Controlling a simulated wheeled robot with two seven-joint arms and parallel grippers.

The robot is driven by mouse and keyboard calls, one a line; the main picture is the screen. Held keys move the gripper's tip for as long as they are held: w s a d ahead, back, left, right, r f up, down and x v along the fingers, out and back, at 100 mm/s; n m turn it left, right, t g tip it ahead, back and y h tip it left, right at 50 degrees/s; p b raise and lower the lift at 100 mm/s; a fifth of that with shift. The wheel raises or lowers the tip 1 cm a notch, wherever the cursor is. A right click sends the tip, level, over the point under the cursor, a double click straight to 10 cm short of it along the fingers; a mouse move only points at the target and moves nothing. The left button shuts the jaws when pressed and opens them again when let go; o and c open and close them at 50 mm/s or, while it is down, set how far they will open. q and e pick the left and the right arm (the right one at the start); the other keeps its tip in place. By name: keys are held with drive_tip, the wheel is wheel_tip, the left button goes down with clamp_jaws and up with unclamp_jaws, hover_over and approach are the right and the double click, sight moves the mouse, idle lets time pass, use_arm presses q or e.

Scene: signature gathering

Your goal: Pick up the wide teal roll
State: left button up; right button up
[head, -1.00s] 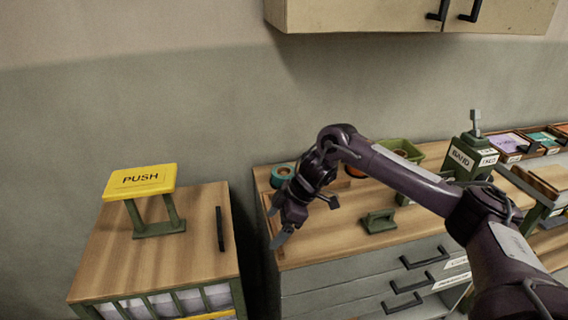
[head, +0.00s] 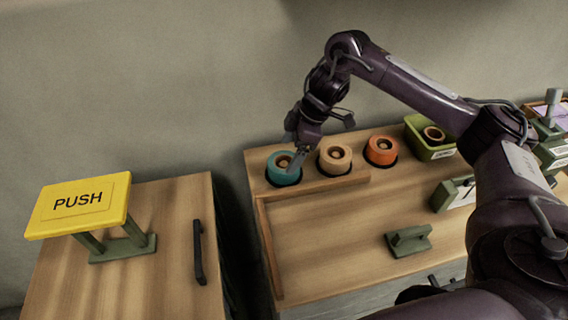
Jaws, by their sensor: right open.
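The wide teal roll (head: 281,175) stands at the back left corner of the wooden cabinet top, first in a row of rolls. My right gripper (head: 296,163) is open just above the roll, its fingers pointing down at the roll's right side. One fingertip overlaps the roll in the picture; I cannot tell whether it touches. My left gripper is out of view.
A tan roll (head: 335,158) and an orange roll (head: 381,150) stand to the right in the same row, close to my gripper. A green bin (head: 431,139) holds another roll. A low wooden strip (head: 314,187) runs in front. A yellow PUSH board (head: 80,204) stands at left.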

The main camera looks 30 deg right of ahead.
sight(286, 163)
drive_tip(key=x, duration=0.4)
drive_tip(key=shift+s+d+f, duration=0.1)
drive_tip(key=shift+d+f, duration=0.15)
drive_tip(key=shift+f, duration=0.15)
drive_tip(key=shift+a+f, duration=0.1)
drive_tip(key=shift+f, duration=0.25)
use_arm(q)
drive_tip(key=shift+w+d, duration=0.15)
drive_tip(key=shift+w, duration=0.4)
use_arm(e)
drive_tip(key=c, duration=0.8)
